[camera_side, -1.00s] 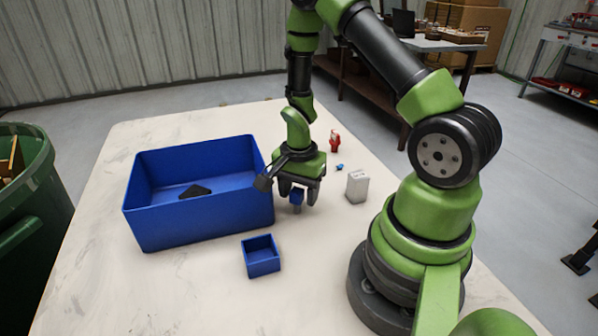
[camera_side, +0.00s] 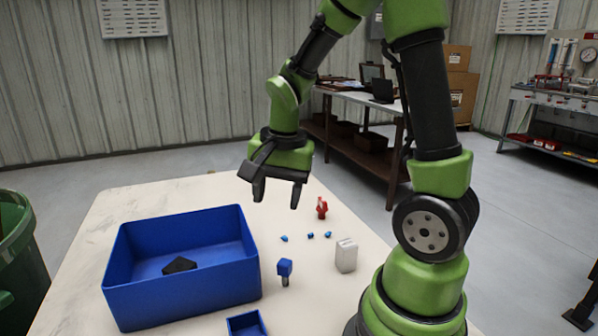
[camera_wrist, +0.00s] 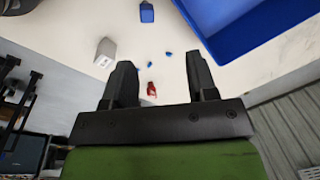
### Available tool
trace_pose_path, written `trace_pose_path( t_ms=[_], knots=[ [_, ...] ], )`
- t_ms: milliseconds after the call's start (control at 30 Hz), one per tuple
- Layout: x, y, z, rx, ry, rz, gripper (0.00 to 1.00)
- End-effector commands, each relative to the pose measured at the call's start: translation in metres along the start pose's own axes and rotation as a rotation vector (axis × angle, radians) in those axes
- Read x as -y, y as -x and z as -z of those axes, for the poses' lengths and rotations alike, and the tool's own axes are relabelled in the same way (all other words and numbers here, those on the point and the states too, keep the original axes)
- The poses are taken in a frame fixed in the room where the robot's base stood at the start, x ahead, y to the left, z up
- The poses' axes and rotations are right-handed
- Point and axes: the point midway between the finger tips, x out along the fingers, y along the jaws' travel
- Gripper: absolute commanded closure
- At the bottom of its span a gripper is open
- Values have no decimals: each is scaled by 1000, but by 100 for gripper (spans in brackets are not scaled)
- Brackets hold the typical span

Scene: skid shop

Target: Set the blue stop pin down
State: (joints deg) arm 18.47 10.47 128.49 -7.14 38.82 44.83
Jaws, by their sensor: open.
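The blue stop pin (camera_side: 285,270) stands on the table with its blue head up and a grey shank below, between the large blue bin and the white block. My gripper (camera_side: 277,200) is open and empty, raised well above the table, above and behind the pin. In the wrist view my gripper's two fingers (camera_wrist: 158,80) are spread apart with nothing between them.
A large blue bin (camera_side: 185,300) holding a dark piece (camera_side: 179,265) stands left. A small blue box (camera_side: 246,322) is in front. A white block (camera_side: 346,256), a red part (camera_side: 321,208) and small blue pieces (camera_side: 310,235) stand or lie on the pale table.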

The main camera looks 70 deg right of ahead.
Motion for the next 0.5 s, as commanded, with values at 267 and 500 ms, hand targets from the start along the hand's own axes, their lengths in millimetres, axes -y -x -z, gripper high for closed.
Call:
trace_pose_path(
  t_ms=[267, 500],
  knots=[
    [-13, 91, -70, -100, 540, 303, 47],
    [-40, 122, -107, -176, 857, 477, 47]
  ],
)
